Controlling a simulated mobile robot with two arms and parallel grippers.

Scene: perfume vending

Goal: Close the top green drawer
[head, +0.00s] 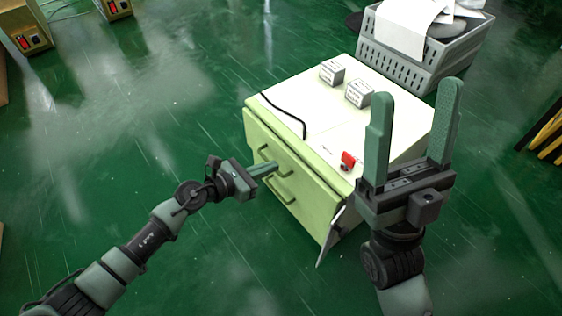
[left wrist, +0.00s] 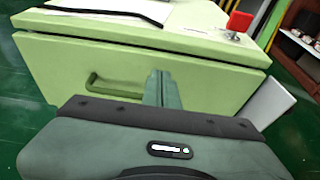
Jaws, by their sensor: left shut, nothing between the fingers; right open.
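A pale green drawer cabinet (head: 340,100) with a white top stands in the middle of the head view. Its top drawer front (head: 300,168) faces my left arm; it also shows in the left wrist view (left wrist: 212,88), with a green handle (left wrist: 112,88) at left. The drawer looks flush or nearly so; I cannot tell if a small gap is left. My left gripper (head: 274,166) is shut and empty, its fingertips at the drawer front, beside the handle; contact is unclear. My right gripper (head: 418,92) is open and empty, raised in front of the cabinet's right side.
Two small grey-white boxes (head: 332,72), a black cable (head: 290,116) and a red button (head: 348,159) are on the cabinet top. A grey crate (head: 400,68) with papers stands behind.

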